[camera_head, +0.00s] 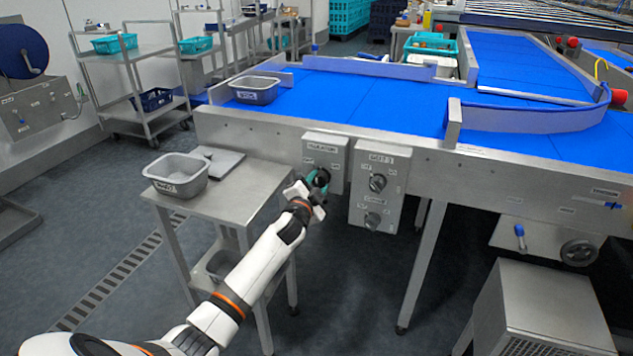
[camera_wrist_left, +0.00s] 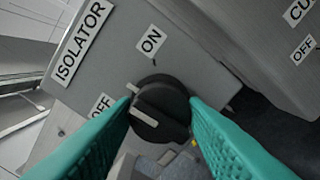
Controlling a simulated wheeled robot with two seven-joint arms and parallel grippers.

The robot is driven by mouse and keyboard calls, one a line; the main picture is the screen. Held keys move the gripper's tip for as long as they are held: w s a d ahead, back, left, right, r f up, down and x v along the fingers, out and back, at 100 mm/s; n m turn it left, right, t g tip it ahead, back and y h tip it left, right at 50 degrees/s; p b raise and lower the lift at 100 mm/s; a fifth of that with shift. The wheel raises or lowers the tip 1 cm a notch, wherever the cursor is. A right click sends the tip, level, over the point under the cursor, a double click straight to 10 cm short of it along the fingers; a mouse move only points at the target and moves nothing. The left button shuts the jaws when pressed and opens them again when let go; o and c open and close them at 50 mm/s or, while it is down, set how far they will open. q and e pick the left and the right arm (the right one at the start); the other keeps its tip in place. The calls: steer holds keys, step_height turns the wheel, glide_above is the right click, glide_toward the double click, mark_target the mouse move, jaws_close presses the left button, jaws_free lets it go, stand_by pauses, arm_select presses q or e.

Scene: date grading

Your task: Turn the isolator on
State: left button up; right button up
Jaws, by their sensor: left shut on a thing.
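The isolator box (camera_head: 326,148) is a grey panel on the front of the blue conveyor. Its round black knob (camera_wrist_left: 163,104) has a white line on its face. In the left wrist view the ON label (camera_wrist_left: 151,41) is above the knob and the OFF label (camera_wrist_left: 101,104) is to its left. The white line slants up-left, roughly towards the OFF side. My left gripper (camera_head: 317,183) is at the box, and its teal fingers (camera_wrist_left: 160,118) are shut on the knob, one on each side. In the head view the gripper partly hides the knob. My right gripper is out of view.
A second control box (camera_head: 378,190) with two dark knobs hangs just right of the isolator. A steel side table (camera_head: 245,190) with a grey tub (camera_head: 177,175) stands to the left. The conveyor (camera_head: 370,100) runs above. Dark floor is open below the boxes.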

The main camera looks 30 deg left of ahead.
arm_select(q)
steer(key=m, duration=0.3)
steer(key=shift+m+p, duration=0.3)
steer(key=shift+m, duration=0.1)
steer(key=m, duration=0.5)
steer(key=shift+f, duration=0.1)
steer(key=shift+m, duration=0.5)
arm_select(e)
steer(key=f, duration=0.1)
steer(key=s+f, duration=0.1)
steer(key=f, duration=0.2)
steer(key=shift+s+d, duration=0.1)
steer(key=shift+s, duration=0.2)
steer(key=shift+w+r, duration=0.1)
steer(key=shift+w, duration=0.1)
arm_select(q)
steer(key=o, duration=1)
steer(key=shift+s+p, duration=0.15)
steer(key=shift+p, duration=0.15)
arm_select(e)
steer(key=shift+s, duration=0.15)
